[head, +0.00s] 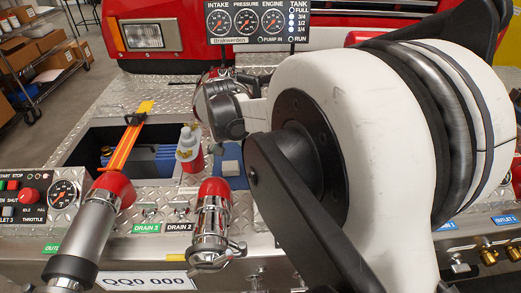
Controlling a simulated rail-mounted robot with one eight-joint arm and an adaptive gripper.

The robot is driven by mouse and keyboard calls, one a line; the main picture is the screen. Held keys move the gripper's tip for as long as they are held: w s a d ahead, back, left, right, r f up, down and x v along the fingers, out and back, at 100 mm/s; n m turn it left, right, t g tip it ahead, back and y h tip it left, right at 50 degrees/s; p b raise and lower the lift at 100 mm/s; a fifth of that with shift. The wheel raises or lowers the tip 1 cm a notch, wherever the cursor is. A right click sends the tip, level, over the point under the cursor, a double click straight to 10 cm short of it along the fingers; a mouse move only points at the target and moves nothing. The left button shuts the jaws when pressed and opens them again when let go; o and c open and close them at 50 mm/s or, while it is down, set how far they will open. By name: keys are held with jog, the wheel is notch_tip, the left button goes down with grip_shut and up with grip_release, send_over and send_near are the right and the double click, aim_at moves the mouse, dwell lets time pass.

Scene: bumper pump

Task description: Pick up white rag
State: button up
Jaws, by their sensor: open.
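I cannot make out a white rag in the head view; my large white arm hides much of the right side. My gripper (232,127) shows small and dark at the far end of my arm, above the metal deck behind the nozzles. It is open, and its fingers are hard to make out. I see nothing held in it.
An open deck recess (82,143) holds blue items, with an orange-yellow tool (126,143) across it. A white-topped bottle (188,150) stands beside it, left of a blue item (230,160). Two red-and-chrome nozzles (95,225) (212,215) rise in front. A gauge panel (250,22) stands behind.

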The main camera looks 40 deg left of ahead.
aim_at(230, 165)
jog(key=shift+w+a+f+b, duration=0.1)
jog(key=shift+w+a+f, duration=0.1)
jog(key=shift+f, duration=0.9)
jog(key=shift+w+a+f+b, duration=0.1)
jog(key=shift+w+a+f, duration=0.05)
jog(key=shift+f, duration=0.9)
jog(key=shift+w+a+f+b, duration=0.1)
jog(key=shift+w+a+f, duration=0.1)
jog(key=shift+f, duration=0.9)
jog(key=c, duration=1.1)
jog(key=shift+c, duration=0.2)
jog(key=shift+r, duration=0.15)
notch_tip(230, 165, up, 28)
jog(key=p, duration=0.2)
jog(key=shift+p, duration=0.35)
